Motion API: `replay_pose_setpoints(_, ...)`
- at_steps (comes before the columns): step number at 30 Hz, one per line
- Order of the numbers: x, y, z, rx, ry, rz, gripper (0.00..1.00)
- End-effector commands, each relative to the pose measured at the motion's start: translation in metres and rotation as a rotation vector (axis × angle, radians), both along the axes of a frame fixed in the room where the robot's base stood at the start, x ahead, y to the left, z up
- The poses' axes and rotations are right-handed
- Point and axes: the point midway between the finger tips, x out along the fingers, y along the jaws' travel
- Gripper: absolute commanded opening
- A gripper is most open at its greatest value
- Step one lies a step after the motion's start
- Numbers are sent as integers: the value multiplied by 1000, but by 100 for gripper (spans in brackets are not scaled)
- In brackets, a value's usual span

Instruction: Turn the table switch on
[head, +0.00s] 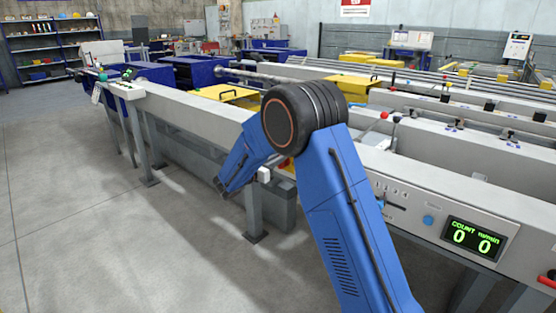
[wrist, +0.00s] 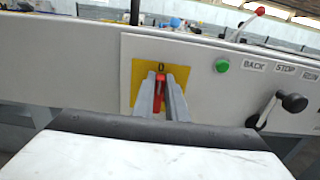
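The table switch is a red handle (wrist: 159,92) on a yellow plate (wrist: 124,78) marked "0" at the top. The handle stands upright below the "0". My gripper (wrist: 164,90) reaches it straight on, one grey finger on each side. The handle fills the narrow gap, and the fingers look closed on it. In the head view my blue arm hides most of the switch area.
Right of the plate are a green button (wrist: 222,65), labels BACK and STOP, and a black-knobbed lever (wrist: 292,103). A red-knobbed lever (wrist: 260,11) rises above. The counter display (head: 473,240) reads 0 and 0. Open floor (head: 90,220) lies left of the table.

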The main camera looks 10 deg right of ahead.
Motion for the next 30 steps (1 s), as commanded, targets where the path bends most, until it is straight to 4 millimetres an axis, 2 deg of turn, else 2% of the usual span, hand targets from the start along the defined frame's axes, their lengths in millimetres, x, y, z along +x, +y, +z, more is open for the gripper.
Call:
replay_pose_setpoints(14,-2,-1,-1,48,-66,0,0)
replay_pose_setpoints(30,-12,-8,-5,320,-439,-1,0)
